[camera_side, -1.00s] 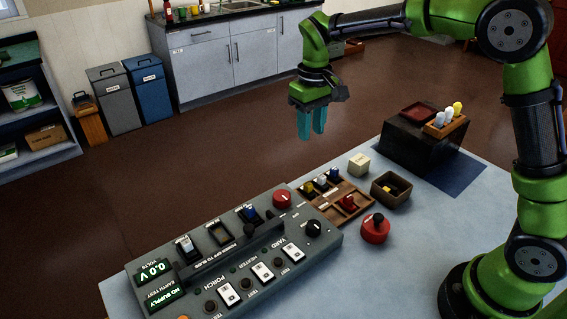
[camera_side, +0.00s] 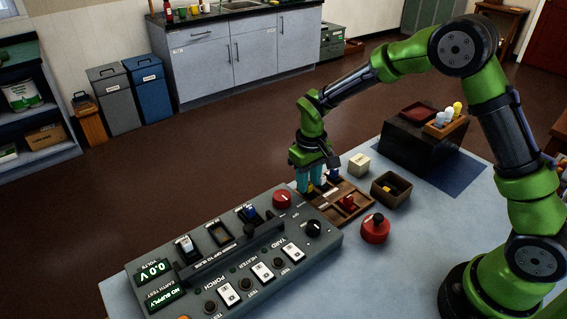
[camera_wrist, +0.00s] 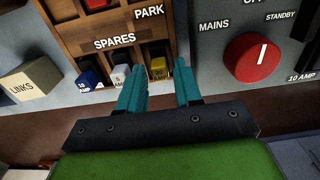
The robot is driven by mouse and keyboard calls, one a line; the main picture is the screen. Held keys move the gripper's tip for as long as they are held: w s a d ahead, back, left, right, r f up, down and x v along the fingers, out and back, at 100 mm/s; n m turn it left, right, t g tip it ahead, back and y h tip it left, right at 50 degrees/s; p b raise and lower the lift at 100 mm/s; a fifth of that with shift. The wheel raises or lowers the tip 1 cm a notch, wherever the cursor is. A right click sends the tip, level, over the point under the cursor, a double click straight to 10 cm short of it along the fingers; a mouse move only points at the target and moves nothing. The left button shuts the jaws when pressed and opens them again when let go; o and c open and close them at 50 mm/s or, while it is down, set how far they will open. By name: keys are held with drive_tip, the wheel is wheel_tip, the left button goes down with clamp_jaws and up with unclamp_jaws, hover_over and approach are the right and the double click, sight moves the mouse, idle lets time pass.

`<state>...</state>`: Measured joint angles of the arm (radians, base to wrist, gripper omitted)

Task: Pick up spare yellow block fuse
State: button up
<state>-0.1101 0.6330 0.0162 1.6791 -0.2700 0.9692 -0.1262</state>
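The spare yellow block fuse (camera_wrist: 156,80) stands in the right-hand slot of the SPARES row in the wooden tray (camera_side: 352,212). In the wrist view it shows between the fingertips of my gripper (camera_wrist: 158,68). In the side view my gripper (camera_side: 309,184) is low over the tray's left end, and its teal fingers mostly hide the yellow fuse. The fingers are open, one on each side of the fuse; contact cannot be told. A white fuse (camera_wrist: 121,76) and a blue fuse (camera_wrist: 88,78) stand beside it in the row.
The grey panel with the red MAINS knob (camera_wrist: 252,58) is close beside the tray. A red fuse (camera_side: 348,202) sits in the tray's PARK part. A cream LINKS block (camera_side: 359,165), a small open box (camera_side: 391,190) and a red button (camera_side: 375,228) stand nearby.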

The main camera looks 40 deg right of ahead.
drive_tip(key=shift+f, duration=0.8)
drive_tip(key=shift+c, duration=0.5)
clamp_jaws()
